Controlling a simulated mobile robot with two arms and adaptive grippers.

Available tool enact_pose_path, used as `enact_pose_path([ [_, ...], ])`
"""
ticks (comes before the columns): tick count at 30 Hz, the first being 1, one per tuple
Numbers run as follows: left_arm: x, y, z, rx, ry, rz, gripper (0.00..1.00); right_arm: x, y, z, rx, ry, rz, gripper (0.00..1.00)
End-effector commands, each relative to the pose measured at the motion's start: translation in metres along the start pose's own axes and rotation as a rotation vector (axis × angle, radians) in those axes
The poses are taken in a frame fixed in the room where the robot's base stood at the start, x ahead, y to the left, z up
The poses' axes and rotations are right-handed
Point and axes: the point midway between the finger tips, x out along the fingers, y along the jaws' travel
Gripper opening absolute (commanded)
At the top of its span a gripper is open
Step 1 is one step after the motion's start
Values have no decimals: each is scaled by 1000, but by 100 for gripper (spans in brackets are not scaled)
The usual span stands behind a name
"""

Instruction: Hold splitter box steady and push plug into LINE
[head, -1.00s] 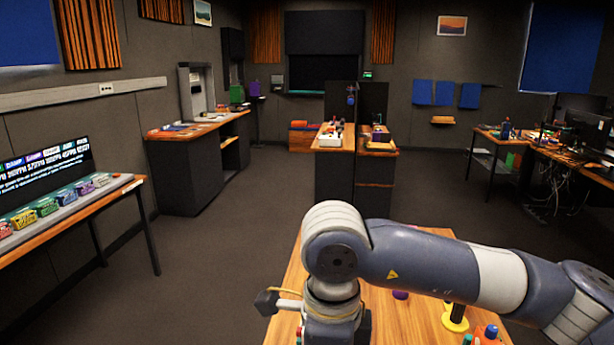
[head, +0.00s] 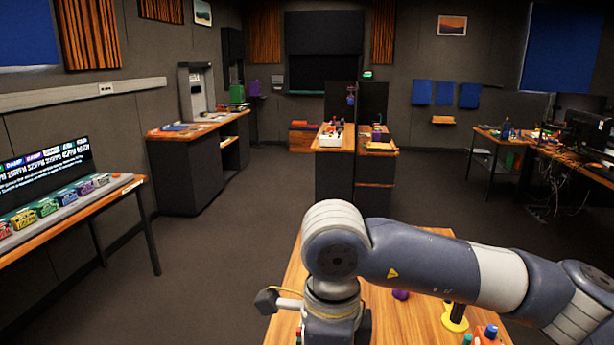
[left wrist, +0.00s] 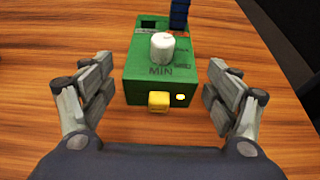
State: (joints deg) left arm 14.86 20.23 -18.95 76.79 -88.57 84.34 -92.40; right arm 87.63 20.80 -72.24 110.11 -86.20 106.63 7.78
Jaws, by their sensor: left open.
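In the left wrist view a green box (left wrist: 135,75) stands on the wooden table. It has a white knob (left wrist: 162,47) on top, the word MIN, a yellow block (left wrist: 159,101) at its near end and a small lit yellow lamp (left wrist: 180,97). A blue upright piece (left wrist: 179,14) is at its far right corner, cut off by the frame; I cannot tell if it is the plug. No LINE marking is readable. My left gripper (left wrist: 160,107) is open, one finger on each side of the box, with gaps visible. My right gripper is out of view.
In the head view my right arm covers much of the wooden table (head: 405,318). A purple item (head: 400,295), a yellow-based black item (head: 455,318) and small bottles (head: 488,333) stand on it. A side bench (head: 125,186) with coloured boxes is at left. Open floor lies between.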

Motion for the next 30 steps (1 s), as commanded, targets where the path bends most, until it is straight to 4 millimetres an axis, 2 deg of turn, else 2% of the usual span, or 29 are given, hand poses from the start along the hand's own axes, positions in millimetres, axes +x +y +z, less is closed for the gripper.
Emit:
enact_pose_path([
  [9, -67, 1, -1, 0, 6, 2, 81, 0, 0, 0, 0, 0, 0, 39],
  [15, -99, 0, -1, -1, 4, 1, 81, 0, 0, 0, 0, 0, 0, 39],
  [21, -110, 0, 0, 1, 2, 0, 81, 0, 0, 0, 0, 0, 0, 39],
  [28, -111, 0, 0, 1, 1, 0, 81, 0, 0, 0, 0, 0, 0, 39],
  [30, -111, 0, 0, 1, 1, 0, 95, 0, 0, 0, 0, 0, 0, 39],
])
